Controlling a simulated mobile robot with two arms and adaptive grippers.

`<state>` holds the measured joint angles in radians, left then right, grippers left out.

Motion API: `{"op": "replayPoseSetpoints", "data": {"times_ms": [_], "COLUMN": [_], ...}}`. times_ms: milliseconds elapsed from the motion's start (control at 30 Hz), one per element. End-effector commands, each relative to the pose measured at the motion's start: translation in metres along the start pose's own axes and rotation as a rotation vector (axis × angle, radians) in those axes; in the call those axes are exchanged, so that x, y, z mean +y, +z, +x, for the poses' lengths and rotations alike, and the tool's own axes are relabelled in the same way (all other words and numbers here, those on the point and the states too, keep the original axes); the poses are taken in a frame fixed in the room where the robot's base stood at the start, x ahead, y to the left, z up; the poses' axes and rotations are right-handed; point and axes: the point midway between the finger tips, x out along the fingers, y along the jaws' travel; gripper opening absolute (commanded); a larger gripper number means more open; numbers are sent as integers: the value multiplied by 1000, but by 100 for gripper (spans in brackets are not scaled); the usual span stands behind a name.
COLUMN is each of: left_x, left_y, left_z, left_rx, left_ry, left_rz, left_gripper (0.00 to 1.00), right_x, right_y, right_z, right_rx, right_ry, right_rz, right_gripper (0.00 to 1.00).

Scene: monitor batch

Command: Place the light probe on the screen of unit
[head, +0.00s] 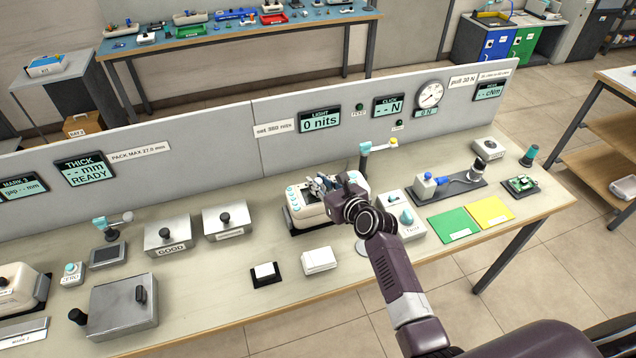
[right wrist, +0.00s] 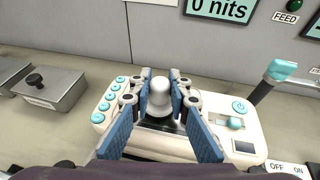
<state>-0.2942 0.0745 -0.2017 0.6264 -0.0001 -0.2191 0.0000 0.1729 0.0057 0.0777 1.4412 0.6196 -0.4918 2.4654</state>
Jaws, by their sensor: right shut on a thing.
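The unit is a white monitor (head: 297,222) with light-blue buttons on the bench below the LIGHT display. In the right wrist view the unit (right wrist: 102,118) lies under my fingers, its dark screen partly hidden by them. My right gripper (head: 325,184) is over the unit. In the right wrist view my right gripper (right wrist: 160,100) is shut on the light probe (right wrist: 160,92), a pale rounded piece with a dark lower part, over the screen. I cannot tell whether the probe touches the screen. My left gripper is not in view.
The LIGHT display (head: 320,120) reads 0 nits. A teal-topped post (head: 364,160) stands right behind the unit. Steel boxes (head: 168,237) stand to the left. White blocks (head: 319,260) lie in front. Green (head: 452,226) and yellow (head: 490,212) mats lie to the right.

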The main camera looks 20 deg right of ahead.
Motion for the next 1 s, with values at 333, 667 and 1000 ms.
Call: {"op": "replayPoseSetpoints", "data": {"times_ms": [333, 667, 1000], "left_x": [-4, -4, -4], "left_y": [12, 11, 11], "left_z": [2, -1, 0], "left_rx": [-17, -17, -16], "left_ry": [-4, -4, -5], "left_rz": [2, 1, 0], "left_gripper": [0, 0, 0], "right_x": [0, 0, 1], "right_y": [-4, 1, -1], "right_z": [2, 0, -44], "right_rx": [0, -1, 0], "right_ry": [0, 0, 1], "right_rz": [0, 0, 3], "right_gripper": [34, 34, 34]}}
